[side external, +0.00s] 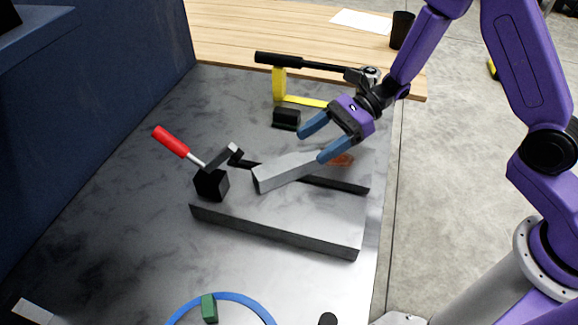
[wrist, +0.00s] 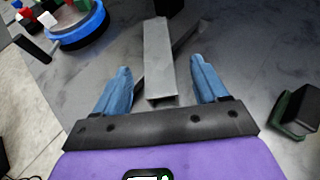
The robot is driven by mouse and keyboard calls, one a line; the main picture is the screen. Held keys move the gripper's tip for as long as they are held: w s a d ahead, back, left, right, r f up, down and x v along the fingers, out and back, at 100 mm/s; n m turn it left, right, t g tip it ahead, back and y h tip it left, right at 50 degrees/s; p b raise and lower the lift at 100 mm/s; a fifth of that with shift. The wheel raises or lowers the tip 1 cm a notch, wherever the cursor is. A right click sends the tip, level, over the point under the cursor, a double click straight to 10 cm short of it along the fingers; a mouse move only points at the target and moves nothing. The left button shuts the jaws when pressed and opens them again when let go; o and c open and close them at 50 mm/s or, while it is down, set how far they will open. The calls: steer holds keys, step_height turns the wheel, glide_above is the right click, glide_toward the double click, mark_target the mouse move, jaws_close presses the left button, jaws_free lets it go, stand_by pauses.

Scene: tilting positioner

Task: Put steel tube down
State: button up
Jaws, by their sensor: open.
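The steel tube (side external: 285,172) is a grey square tube lying lengthwise over the grey plate of the positioner (side external: 310,215). Its left end is near a red-handled clamp (side external: 180,147). Whether the whole tube touches the plate cannot be told. My gripper (side external: 311,146) has blue fingers and is open at the tube's right part; the near finger overlaps it in the side view. In the wrist view the tube (wrist: 159,52) runs between the spread fingers of my gripper (wrist: 160,66), with a gap on each side. My gripper hides part of the tube's right end.
A black block (side external: 286,118) and a yellow clamp with a black bar (side external: 280,82) stand behind the tube. A blue ring (side external: 240,300) with a green block (side external: 209,308) is at the front. An orange patch (side external: 342,160) shows beside my gripper.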

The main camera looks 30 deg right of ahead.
mark_target(290, 161)
steer(key=shift+x, duration=2.65)
steer(key=shift+s+r, duration=0.1)
steer(key=shift+r, duration=0.15)
jaws_close()
